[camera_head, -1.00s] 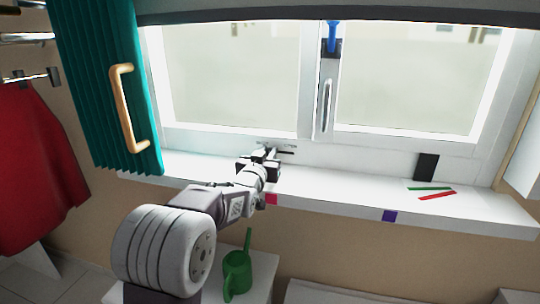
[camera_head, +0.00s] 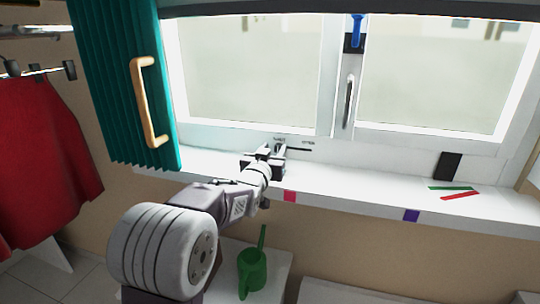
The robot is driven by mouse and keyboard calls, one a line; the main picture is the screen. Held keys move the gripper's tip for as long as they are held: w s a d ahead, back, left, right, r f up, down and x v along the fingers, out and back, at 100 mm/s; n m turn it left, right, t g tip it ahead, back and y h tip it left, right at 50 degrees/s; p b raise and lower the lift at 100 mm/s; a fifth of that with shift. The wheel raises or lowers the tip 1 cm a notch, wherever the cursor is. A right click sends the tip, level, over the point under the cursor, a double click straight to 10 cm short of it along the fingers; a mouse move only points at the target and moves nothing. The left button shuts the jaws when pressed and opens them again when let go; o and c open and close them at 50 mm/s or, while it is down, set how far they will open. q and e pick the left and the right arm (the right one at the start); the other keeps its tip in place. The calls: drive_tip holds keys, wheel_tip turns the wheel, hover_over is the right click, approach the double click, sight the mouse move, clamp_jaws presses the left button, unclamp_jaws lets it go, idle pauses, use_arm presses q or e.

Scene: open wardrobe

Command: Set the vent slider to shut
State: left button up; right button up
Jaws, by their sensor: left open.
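The vent slider's dark slot (camera_head: 299,149) runs along the lower window frame, just above the sill. Two small labels sit above it, too small to read surely. My left gripper (camera_head: 272,150) is open at the slot's left end, its fingers pointing at the frame. The fingers cover that end, and the slider's knob seems to be at or between them. I cannot tell whether they touch it. My right gripper is not in view.
The white sill (camera_head: 345,193) carries a black block (camera_head: 448,166) and green and red strips (camera_head: 459,194). A teal curtain (camera_head: 110,85) with a wooden handle (camera_head: 146,105) hangs at left. A green watering can (camera_head: 252,270) stands below the sill.

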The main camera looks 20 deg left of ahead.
use_arm(q)
drive_tip(key=s, duration=0.7)
drive_tip(key=shift+s+d, duration=0.3)
